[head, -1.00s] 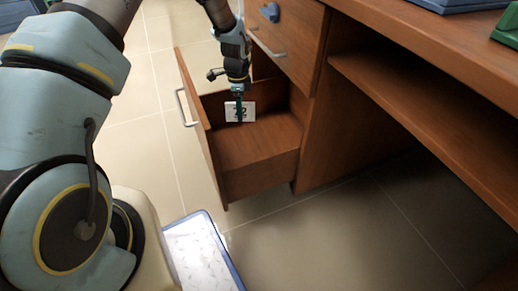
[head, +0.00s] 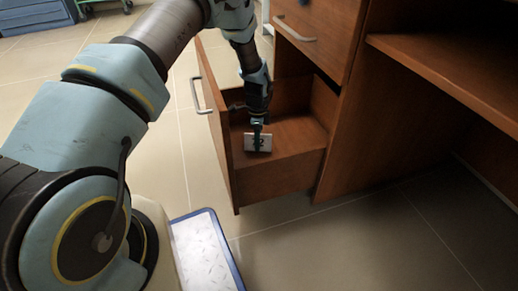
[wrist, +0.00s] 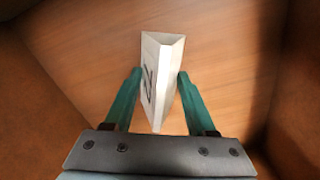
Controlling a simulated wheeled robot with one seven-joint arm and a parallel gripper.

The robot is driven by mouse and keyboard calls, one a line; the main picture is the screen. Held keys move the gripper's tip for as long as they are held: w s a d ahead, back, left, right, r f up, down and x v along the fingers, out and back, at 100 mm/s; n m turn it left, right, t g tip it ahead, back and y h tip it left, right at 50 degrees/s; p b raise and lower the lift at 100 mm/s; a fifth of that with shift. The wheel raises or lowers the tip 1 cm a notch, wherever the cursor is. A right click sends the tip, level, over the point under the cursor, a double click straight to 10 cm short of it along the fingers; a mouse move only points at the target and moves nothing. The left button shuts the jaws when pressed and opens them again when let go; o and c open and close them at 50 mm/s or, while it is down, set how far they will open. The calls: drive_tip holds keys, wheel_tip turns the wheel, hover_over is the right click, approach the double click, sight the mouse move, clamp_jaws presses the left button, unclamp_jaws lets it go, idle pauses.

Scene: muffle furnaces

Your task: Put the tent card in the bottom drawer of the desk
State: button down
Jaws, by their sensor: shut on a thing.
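The white tent card (head: 258,142), with a dark number on its face, is in my gripper (head: 257,122), inside the open bottom drawer (head: 285,165) of the desk. In the wrist view the tent card (wrist: 160,80) stands between the two teal fingers of my gripper (wrist: 157,85), which are shut on it. The wooden drawer floor (wrist: 230,45) shows beneath the card, with drawer walls on both sides. I cannot tell whether the card touches the floor.
The desk's upper drawer (head: 310,35) is above the open one, with a metal handle. The bottom drawer's front handle (head: 200,95) faces left. An open desk shelf (head: 450,60) is at right. Tiled floor (head: 360,240) is clear in front.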

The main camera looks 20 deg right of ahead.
drive_tip(key=shift+f+b, duration=0.55)
drive_tip(key=shift+f, duration=1.05)
drive_tip(key=shift+f, duration=0.15)
drive_tip(key=shift+c, duration=1)
unclamp_jaws()
wheel_tip(320, 180, up, 12)
drive_tip(key=p, duration=0.4)
drive_tip(key=shift+r+p, duration=0.25)
drive_tip(key=shift+p, duration=0.1)
